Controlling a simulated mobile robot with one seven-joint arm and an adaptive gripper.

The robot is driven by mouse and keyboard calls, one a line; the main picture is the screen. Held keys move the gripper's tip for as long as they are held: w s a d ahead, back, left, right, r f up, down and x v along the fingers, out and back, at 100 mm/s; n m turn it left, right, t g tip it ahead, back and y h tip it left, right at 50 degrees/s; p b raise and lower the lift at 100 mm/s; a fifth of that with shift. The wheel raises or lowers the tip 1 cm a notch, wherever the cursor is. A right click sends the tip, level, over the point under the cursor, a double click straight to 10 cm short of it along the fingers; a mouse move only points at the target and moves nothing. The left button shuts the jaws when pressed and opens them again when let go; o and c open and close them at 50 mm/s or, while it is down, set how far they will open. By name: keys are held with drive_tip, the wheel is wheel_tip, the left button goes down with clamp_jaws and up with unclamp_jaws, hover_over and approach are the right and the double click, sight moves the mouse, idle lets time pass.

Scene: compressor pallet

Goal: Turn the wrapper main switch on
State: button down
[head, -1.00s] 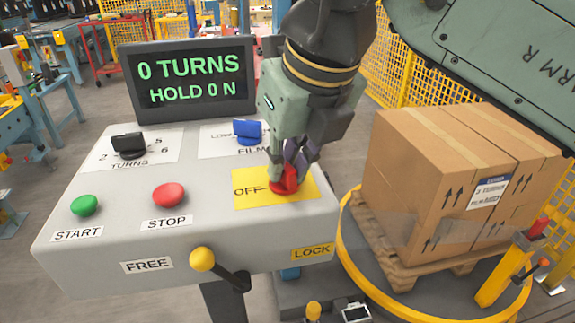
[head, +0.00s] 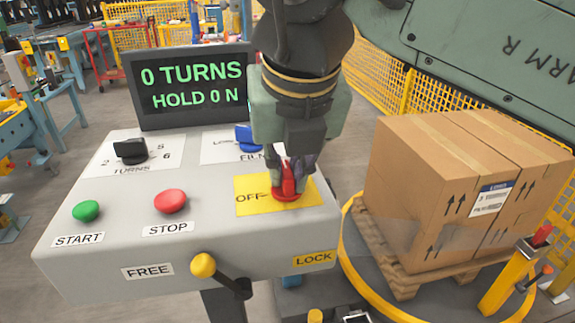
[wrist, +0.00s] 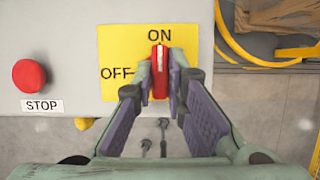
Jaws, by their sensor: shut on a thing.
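The red main switch (head: 287,183) sits on a yellow plate (head: 248,206) at the right of the grey control panel. My gripper (head: 290,172) points down at it and is shut on its handle. In the wrist view the switch (wrist: 159,72) stands between my two fingertips (wrist: 160,75), its white line pointing up toward the ON label (wrist: 159,34). The OFF label (wrist: 115,72) is to its left. In the head view my gripper hides the ON label.
The display (head: 192,84) reads 0 TURNS, HOLD 0 N. Near the switch are the red STOP button (head: 170,201), green START button (head: 86,211), black TURNS knob (head: 131,151), blue FILM knob (head: 244,137) and yellow-knobbed lever (head: 203,265). Boxes (head: 430,185) stand on a pallet at right.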

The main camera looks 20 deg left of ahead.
drive_tip(key=c, duration=1.6)
unclamp_jaws()
drive_tip(key=shift+r, duration=0.15)
drive_tip(key=v, duration=1.1)
drive_tip(key=shift+s+r, duration=0.15)
drive_tip(key=shift+r, duration=0.25)
